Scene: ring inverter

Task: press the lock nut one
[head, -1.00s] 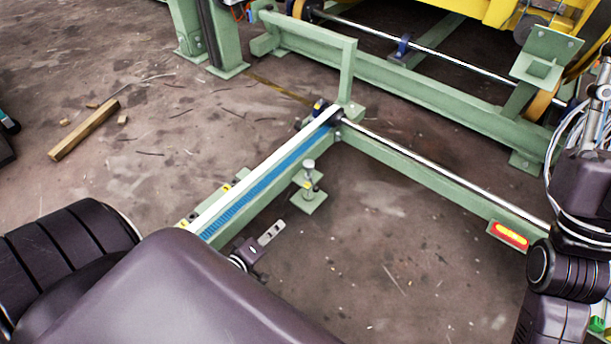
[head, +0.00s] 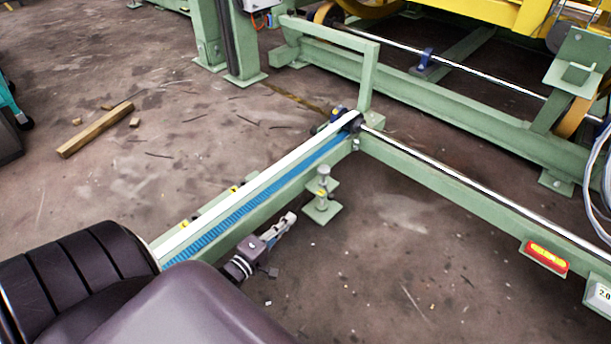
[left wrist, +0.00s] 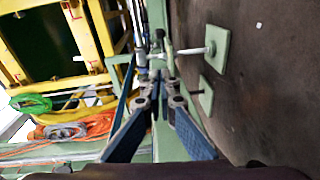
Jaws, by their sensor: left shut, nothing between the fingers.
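A levelling foot (head: 323,190) stands below the green beam, with a threaded post, a pale round top and a square green plate on the floor. A nut-like collar shows on its post, but I cannot tell whether it is lock nut one. The left wrist view shows a foot post and plate (left wrist: 216,48) at upper right and a second plate (left wrist: 205,96) below it. My left gripper (head: 289,218) is shut and empty, left of and a little below the foot in the head view, apart from it. Its fingers (left wrist: 163,78) come together in the left wrist view. My right gripper is out of view.
The green beam with a blue toothed strip (head: 225,208) runs along the left gripper's far side. A green cross beam with a steel rod (head: 470,183) and red-yellow light (head: 546,257) closes the right. Open floor (head: 400,280) lies between. A wooden block (head: 95,130) lies at left.

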